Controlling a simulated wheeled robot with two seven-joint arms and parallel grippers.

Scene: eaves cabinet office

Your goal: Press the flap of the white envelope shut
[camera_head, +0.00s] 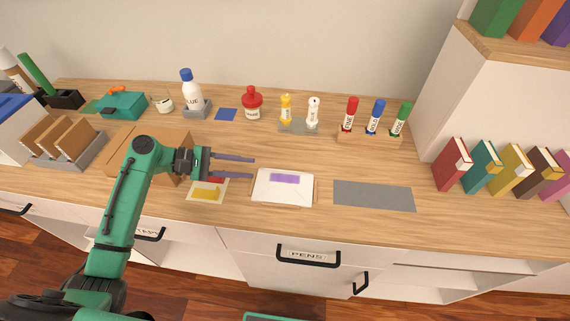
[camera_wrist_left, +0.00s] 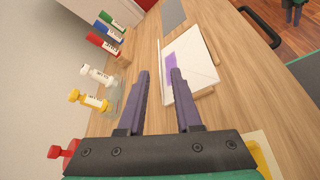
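The white envelope (camera_head: 284,194) lies flat on a thin wooden holder on the counter, with a purple rectangle near its far edge. It also shows in the left wrist view (camera_wrist_left: 199,74), where faint fold lines cross it; I cannot tell how far its flap stands up. My left gripper (camera_head: 252,168) is open and empty, its two dark fingers spread and pointing right, just left of the envelope's far left corner. In the left wrist view its fingertips (camera_wrist_left: 160,72) are apart beside the envelope, not visibly touching it.
A card with yellow and red marks (camera_head: 207,193) lies below the left gripper. A grey mat (camera_head: 374,195) lies right of the envelope. Bottles and stampers, including a red-capped one (camera_head: 252,104), stand behind. The wood between mat and books (camera_head: 480,166) is clear.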

